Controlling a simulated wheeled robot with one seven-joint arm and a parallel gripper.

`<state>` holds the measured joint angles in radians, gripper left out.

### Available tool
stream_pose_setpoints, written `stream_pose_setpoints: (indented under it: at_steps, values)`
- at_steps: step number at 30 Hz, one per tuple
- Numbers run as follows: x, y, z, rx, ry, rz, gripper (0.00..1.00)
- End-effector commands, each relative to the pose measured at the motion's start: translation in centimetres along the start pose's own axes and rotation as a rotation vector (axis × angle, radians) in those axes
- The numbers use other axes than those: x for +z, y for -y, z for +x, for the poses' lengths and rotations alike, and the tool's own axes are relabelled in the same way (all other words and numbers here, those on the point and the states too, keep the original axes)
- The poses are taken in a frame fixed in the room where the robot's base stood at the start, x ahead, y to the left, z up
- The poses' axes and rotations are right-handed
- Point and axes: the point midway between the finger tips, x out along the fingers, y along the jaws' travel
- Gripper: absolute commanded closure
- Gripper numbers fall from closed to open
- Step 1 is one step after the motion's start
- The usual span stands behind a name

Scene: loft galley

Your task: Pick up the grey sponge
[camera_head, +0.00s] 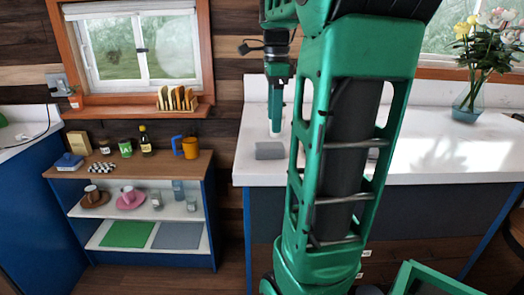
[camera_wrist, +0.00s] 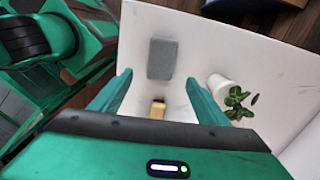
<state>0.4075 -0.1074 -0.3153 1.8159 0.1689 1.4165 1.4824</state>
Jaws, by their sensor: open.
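The grey sponge (camera_head: 270,151) lies flat on the white counter near its front edge, just left of my arm. It also shows in the wrist view (camera_wrist: 162,58), above the gap between my fingertips. My gripper (camera_head: 275,122) points down above the counter, close to the sponge and apart from it. In the wrist view its two green fingers (camera_wrist: 158,78) are spread wide with nothing held between them.
A small tan block (camera_wrist: 157,109) and a white-potted plant (camera_wrist: 222,88) stand on the counter near my fingers in the wrist view. A flower vase (camera_head: 468,105) stands far right. A low shelf (camera_head: 150,164) with cups and jars is at left. My arm hides the middle counter.

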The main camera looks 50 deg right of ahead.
Motion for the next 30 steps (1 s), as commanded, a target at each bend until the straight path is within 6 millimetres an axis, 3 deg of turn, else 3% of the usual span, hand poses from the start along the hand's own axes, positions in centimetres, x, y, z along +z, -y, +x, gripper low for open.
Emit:
stream_pose_setpoints:
  at_steps: [4,14,21,30]
  values:
    - [-0.2,0.0,2.3,0.003,0.0,0.001,0.31]
    - [-0.2,0.1,4.9,0.002,0.001,0.002,0.31]
    - [0.0,0.3,8.1,0.002,0.0,0.001,0.31]
    - [0.0,0.3,9.0,0.0,0.001,0.0,0.31]
